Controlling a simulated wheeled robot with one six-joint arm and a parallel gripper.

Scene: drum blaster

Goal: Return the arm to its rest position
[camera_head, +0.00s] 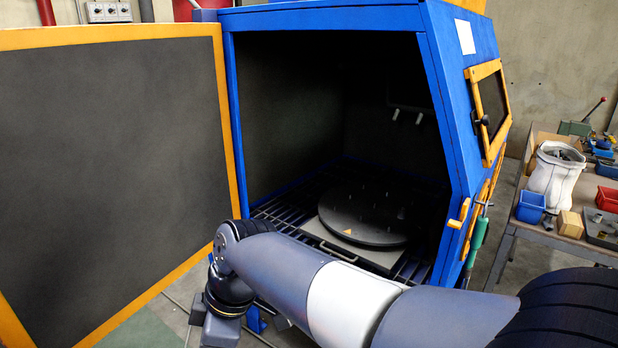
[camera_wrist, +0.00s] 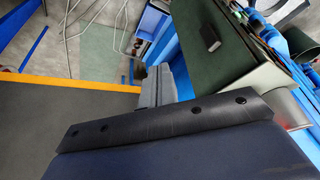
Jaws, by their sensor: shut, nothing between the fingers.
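My arm stretches from the lower right of the head view across the front of the blue blasting cabinet (camera_head: 335,20), its wrist bent down near the open door. My gripper (camera_wrist: 158,72) shows as two grey fingers close together, shut and empty, beyond the dark bolted plate of my wrist in the wrist view. In the head view the fingertips cannot be made out at the lower edge.
The cabinet door (camera_head: 110,160), with an orange frame, stands open on the left, close to my wrist; its orange edge (camera_wrist: 70,80) crosses the wrist view. A round turntable (camera_head: 365,215) sits inside. A workbench (camera_head: 560,238) with bins stands at the right.

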